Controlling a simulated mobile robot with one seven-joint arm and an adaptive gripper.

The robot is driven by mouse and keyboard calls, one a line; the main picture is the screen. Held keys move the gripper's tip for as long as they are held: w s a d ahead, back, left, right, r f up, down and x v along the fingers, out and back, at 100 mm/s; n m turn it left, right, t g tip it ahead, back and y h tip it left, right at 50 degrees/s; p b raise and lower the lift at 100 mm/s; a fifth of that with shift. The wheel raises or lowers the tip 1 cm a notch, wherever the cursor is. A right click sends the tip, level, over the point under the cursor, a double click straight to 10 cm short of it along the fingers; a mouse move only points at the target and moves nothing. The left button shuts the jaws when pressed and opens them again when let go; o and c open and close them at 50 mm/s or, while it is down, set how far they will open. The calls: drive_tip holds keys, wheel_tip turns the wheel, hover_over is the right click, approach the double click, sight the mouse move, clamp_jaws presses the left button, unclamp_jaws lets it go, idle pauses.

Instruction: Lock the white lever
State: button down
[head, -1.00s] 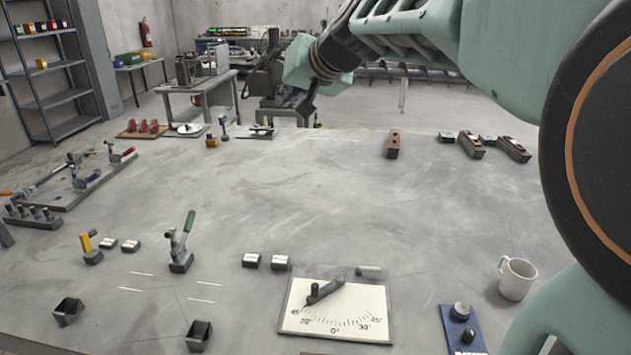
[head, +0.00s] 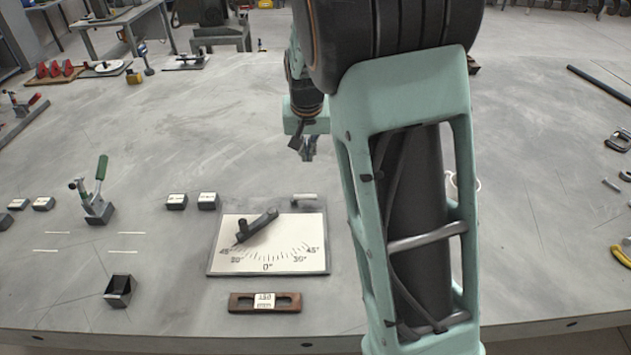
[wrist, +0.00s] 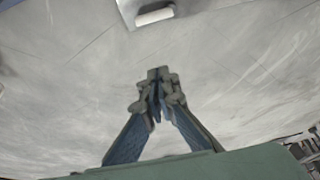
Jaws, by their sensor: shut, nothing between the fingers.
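The white lever (head: 303,196) is a short white bar at the top right edge of the angle plate (head: 216,262). In the wrist view the white lever (wrist: 154,17) lies at the top edge, on a corner of the plate. The plate has a printed degree scale and a dark pointer arm (head: 258,226) slanting toward its left 45° mark. My gripper (head: 308,157) is shut and empty, pointing down above the table just behind the lever. In the wrist view my gripper (wrist: 160,80) has its fingertips together, apart from the lever.
A brown slotted block (head: 264,302) lies in front of the plate. Two small labelled blocks (head: 190,201) and a green-handled clamp (head: 98,192) stand to the left, with an open dark box (head: 119,291). A white mug (head: 449,184) is mostly hidden behind my arm. The table behind the plate is largely clear.

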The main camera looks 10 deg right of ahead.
sight(305, 199)
drive_tip(key=shift+s+d+f, duration=0.1)
drive_tip(key=shift+d+f, duration=0.05)
drive_tip(key=shift+f, duration=0.1)
drive_tip(key=x, duration=1)
drive_tip(key=shift+s+f+b, duration=0.15)
drive_tip(key=shift+b, duration=0.25)
drive_tip(key=s, duration=0.3)
drive_tip(key=shift+a+f, duration=0.1)
drive_tip(key=shift+a, duration=0.25)
drive_tip(key=shift+s+f, duration=0.15)
drive_tip(key=shift+s, duration=0.2)
